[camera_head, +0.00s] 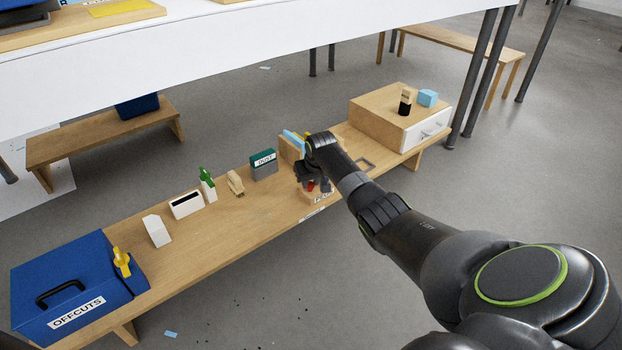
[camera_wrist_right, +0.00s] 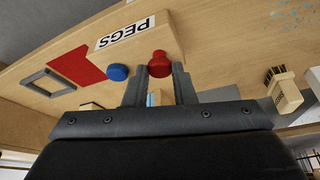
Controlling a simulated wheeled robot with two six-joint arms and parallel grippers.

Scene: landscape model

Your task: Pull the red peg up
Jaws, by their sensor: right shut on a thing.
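The red peg (camera_wrist_right: 159,61) shows in the right wrist view between the two fingertips of my right gripper (camera_wrist_right: 160,71). The gripper is shut on it. The peg is at the wooden block labelled PEGS (camera_wrist_right: 105,42); I cannot tell how deep it sits. A blue peg (camera_wrist_right: 118,73) stands beside it on the same block. In the head view my right gripper (camera_head: 313,184) is over the block (camera_head: 316,198) near the bench's front edge and hides most of the peg. My left gripper is not in view.
On the low wooden bench (camera_head: 240,235), a grey-green DUST box (camera_head: 264,165) stands left of the gripper. A wooden drawer box (camera_head: 385,110) is at the right end and a blue OFFCUTS box (camera_head: 70,275) at the left end.

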